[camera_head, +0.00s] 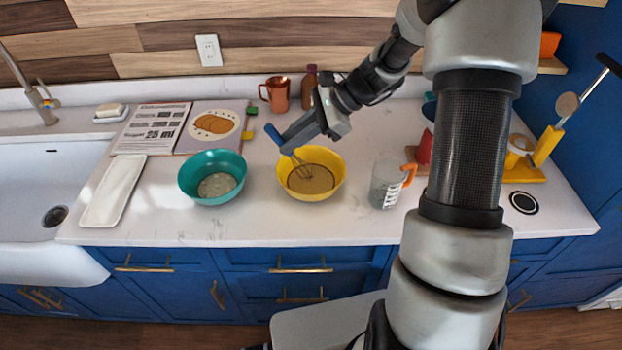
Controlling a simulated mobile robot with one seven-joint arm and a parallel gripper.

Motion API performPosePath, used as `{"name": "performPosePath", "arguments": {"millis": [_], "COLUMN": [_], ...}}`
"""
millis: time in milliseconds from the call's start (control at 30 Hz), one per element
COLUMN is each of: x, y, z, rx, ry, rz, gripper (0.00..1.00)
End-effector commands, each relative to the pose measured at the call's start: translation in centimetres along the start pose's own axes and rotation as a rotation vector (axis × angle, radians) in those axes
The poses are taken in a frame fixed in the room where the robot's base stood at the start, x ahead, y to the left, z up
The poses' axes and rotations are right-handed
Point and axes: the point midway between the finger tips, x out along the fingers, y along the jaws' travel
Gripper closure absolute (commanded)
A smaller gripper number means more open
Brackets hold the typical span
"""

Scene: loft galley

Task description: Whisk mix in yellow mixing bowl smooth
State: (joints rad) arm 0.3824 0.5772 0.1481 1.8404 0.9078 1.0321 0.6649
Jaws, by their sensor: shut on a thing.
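The yellow mixing bowl (311,194) stands upright on the white counter, with a brown mix (313,180) in its bottom. My gripper (321,116) is above the bowl's far side, shut on the blue-handled whisk (290,135). The whisk tilts, its handle end up to the left. Its wire head (301,168) reaches down inside the bowl at the mix. I cannot tell how deep the wires sit in the mix.
A teal bowl (193,188) with pale contents stands left of the yellow bowl. A measuring jug (383,190) with an orange handle stands right. A copper mug (277,95) and brown bottle (309,88) stand behind. A white tray (101,205) and open cookbook (168,127) lie left, near the sink.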

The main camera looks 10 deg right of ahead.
Motion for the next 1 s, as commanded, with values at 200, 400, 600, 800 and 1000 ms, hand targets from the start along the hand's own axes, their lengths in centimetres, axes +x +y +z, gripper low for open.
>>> {"name": "performPosePath", "arguments": {"millis": [200,400,600,800,1000], "x": [-1.2,-2.3,-2.8,-2.8,-2.8], "y": [-0.4,-0.6,-0.7,-0.7,-0.7], "z": [1.3,2.4,3.0,3.0,3.0], "rx": [-0.002,-0.002,-0.001,0.0,0.0], "ry": [0.0,0.0,0.0,0.0,0.0], "rz": [-0.002,-0.001,0.0,0.001,0.0], "gripper": [1.0,1.0,1.0,1.0,1.0]}}
